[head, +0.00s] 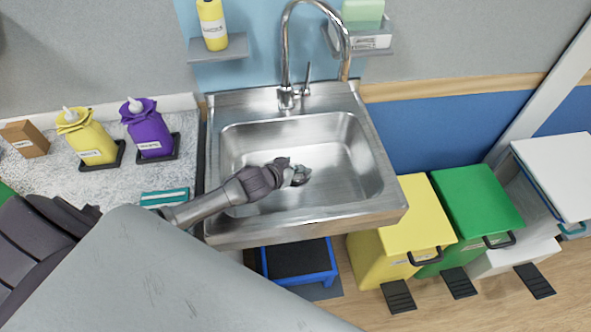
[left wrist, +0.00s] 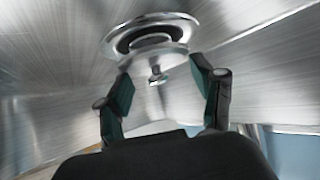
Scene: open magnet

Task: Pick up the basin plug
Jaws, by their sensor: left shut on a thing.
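The metal sink basin (head: 350,185) is set into the counter below a tall curved tap. My left gripper (head: 286,174) reaches in from the left, low inside the basin. It is shut on the basin plug (head: 299,176), a small shiny metal piece at the fingertips. In the left wrist view, my left gripper (left wrist: 164,88) has a finger on each side of the plug's small knob (left wrist: 157,76). A round metal rim (left wrist: 150,24) with a dark ring shows beyond it. I cannot tell whether the plug is clear of the drain. My right gripper is not in view.
The tap (head: 285,70) rises behind the basin. Yellow (head: 85,140) and purple (head: 147,130) bottles stand on the left counter beside a teal item (head: 165,197). Yellow (head: 405,225) and green (head: 475,205) bins stand to the right, and a blue step stool (head: 300,262) below.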

